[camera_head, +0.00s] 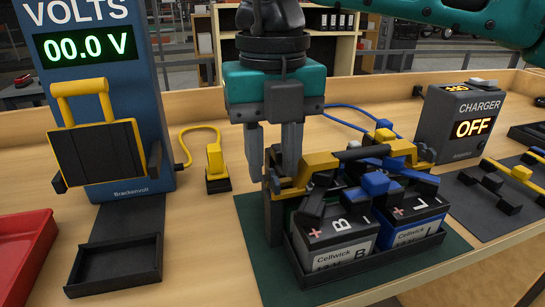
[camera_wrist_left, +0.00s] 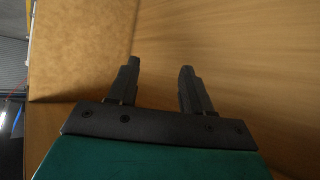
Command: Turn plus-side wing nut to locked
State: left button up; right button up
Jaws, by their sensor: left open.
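Two batteries, marked B (camera_head: 335,245) and L (camera_head: 410,220), stand side by side in a black tray (camera_head: 375,262). Yellow, black and blue clamp parts cover their tops; red plus signs show on their near faces. My right gripper (camera_head: 273,172) points down, fingers apart, at the left end of the yellow clamp part (camera_head: 318,162). A dark part shows between and below its fingertips; I cannot tell if they touch it. The wing nut itself is not clearly distinguishable there. My left gripper (camera_wrist_left: 160,68) is open and empty in the left wrist view, away from the batteries.
A blue voltmeter (camera_head: 120,80) reading 00.0 V stands at left, with a yellow plug (camera_head: 215,160) beside it. A charger (camera_head: 460,125) showing OFF stands at right. A red bin (camera_head: 25,250) is at far left. A green mat (camera_head: 270,285) lies under the tray.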

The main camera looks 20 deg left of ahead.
aim_at(272, 172)
pick_arm(q)
jog(key=shift+s+a+r+p, duration=0.2)
jog(key=shift+a+r+p, duration=0.3)
jog(key=shift+p, duration=0.65)
pick_arm(e)
notch_tip(272, 172, up, 12)
jog(key=shift+r, duration=0.1)
